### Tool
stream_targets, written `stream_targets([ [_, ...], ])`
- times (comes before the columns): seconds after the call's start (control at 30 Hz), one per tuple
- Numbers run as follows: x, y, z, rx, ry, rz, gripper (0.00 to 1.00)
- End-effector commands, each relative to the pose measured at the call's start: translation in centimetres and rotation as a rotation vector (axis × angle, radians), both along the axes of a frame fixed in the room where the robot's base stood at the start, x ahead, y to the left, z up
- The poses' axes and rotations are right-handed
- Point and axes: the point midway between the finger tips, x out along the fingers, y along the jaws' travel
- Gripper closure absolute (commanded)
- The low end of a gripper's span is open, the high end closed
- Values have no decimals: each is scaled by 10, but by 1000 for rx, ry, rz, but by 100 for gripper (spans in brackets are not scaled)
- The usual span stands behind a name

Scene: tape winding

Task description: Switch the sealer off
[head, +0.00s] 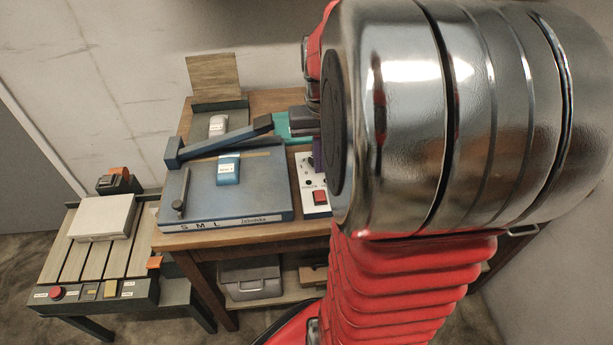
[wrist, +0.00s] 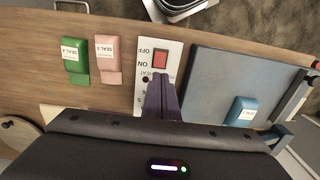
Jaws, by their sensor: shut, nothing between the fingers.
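A white control panel (wrist: 147,55) on the wooden bench carries a red rocker switch (wrist: 160,60), with OFF and ON printed beside it. In the head view the panel (head: 312,172) and red switch (head: 320,197) show just left of my arm. My gripper (wrist: 163,78) is shut and empty, its dark purple fingers over the panel, tips close to the switch's near end; I cannot tell whether they touch it. The fingers hide part of the panel's print. In the head view my arm hides most of the gripper. I cannot tell the switch's position.
A blue board (head: 250,200) with a long lever arm (head: 220,140) and a blue labelled block (head: 229,168) lies beside the panel. Green (wrist: 74,58) and pink (wrist: 106,58) labelled blocks stand on its other side. A slatted side table (head: 85,260) stands lower left.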

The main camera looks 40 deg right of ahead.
Motion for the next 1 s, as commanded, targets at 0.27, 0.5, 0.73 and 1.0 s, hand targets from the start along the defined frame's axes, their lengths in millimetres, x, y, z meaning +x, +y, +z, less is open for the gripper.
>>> stream_targets([
  [0.27, -1, 0, -44, 2, 2, 0, 100],
  [0.5, 0, 0, -72, 1, 2, -1, 100],
  [0.73, 0, 0, -78, -1, -1, -1, 100],
  [1.0, 0, 0, -78, 1, 2, 0, 100],
])
